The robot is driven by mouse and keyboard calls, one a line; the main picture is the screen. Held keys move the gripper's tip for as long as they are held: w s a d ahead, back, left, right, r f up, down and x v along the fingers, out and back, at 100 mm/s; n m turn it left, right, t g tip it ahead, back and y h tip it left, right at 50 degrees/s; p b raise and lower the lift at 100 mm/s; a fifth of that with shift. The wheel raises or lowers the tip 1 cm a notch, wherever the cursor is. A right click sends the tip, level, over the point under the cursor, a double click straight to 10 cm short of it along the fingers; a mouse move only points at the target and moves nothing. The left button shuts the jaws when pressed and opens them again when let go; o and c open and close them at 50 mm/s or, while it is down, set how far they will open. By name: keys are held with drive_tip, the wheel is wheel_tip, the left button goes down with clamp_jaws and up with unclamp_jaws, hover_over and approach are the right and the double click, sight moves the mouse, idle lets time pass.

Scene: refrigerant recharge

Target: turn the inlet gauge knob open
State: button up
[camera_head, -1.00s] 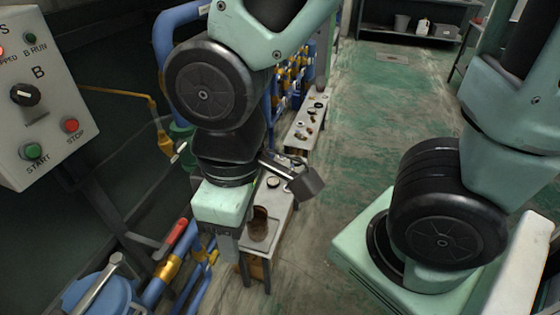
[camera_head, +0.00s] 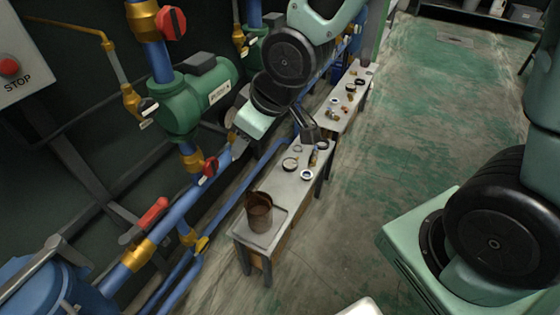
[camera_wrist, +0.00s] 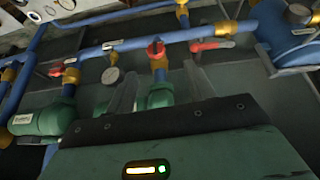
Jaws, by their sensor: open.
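My gripper (camera_head: 232,138) points down and left at the blue pipework, beside a green pump (camera_head: 200,95). In the wrist view my gripper (camera_wrist: 162,78) has its fingers wide apart with nothing held. A red knob (camera_wrist: 155,48) on a brass fitting shows beyond the gap between the fingers; it seems to be the red knob (camera_head: 208,168) below the pump in the head view. A round gauge face (camera_wrist: 112,76) lies just left of the left finger, with a small pale handle above it. I cannot tell which knob is the inlet gauge's.
A red lever (camera_head: 153,215) sits on the blue pipe, near a blue tank (camera_head: 50,290). Another red knob (camera_head: 171,22) is higher up. A bench (camera_head: 290,190) holds a rusty can (camera_head: 258,212) and small parts. Green floor (camera_head: 400,120) is open at right.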

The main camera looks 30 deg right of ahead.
drive_tip(key=w+d+f+t+y+b, duration=0.35)
drive_tip(key=w+f+b, duration=0.25)
drive_tip(key=f+b, duration=0.25)
drive_tip(key=w+d+f+t+y+b, duration=0.25)
drive_tip(key=w+d+f+b, duration=0.3)
drive_tip(key=f+b, duration=0.3)
drive_tip(key=w+d+f+t+y+b, duration=0.2)
drive_tip(key=w+d+f+t+b, duration=0.15)
drive_tip(key=w+f+b, duration=0.55)
drive_tip(key=a+p+x, duration=0.1)
drive_tip(key=x, duration=0.6)
drive_tip(key=shift+s+f+m+t, duration=0.3)
drive_tip(key=shift+f+t, duration=0.05)
drive_tip(key=shift+f, duration=0.05)
drive_tip(key=shift+s, duration=0.1)
drive_tip(key=c, duration=1)
drive_tip(key=shift+o, duration=0.2)
drive_tip(key=n+b, duration=0.3)
drive_tip(key=n, duration=0.1)
drive_tip(key=shift+d+n+b, duration=0.1)
drive_tip(key=shift+n+b, duration=0.2)
drive_tip(key=shift+b, duration=0.05)
